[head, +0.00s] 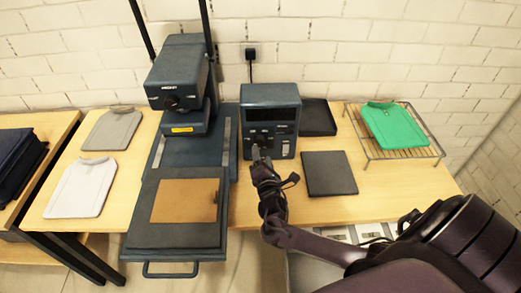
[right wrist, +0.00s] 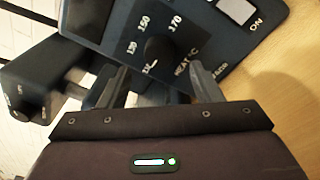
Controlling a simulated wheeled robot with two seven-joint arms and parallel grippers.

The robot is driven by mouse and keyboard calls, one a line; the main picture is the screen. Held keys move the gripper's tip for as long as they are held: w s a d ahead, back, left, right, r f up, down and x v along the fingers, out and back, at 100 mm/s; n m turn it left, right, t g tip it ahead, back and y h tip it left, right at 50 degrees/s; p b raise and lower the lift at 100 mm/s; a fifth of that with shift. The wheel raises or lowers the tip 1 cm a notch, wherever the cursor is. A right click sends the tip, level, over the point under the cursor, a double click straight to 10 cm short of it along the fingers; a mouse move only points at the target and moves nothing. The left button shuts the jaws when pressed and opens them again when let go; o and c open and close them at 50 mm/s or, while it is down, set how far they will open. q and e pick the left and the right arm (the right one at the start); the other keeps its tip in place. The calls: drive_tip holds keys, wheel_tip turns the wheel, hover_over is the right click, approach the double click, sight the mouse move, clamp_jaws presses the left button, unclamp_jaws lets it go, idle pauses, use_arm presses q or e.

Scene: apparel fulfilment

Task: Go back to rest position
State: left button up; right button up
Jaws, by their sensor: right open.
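My right gripper (head: 260,156) is in front of the lower face of the dark blue control box (head: 270,96), at the back middle of the table. In the right wrist view the gripper (right wrist: 158,80) is open, with its fingers apart. A round black knob (right wrist: 157,48) on the box's panel shows beyond and between the fingers, near markings 130, 150 and 170. I cannot tell whether a finger touches it. My left gripper is not in view.
A heat press (head: 178,85) stands left of the box, with a brown sheet (head: 185,200) on its extended lower plate. Grey (head: 112,128) and white (head: 80,188) garments lie left. A black pad (head: 329,173) and a green shirt (head: 396,125) on a wire rack (head: 425,152) are right.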

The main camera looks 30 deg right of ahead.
drive_tip(key=shift+v, duration=1.2)
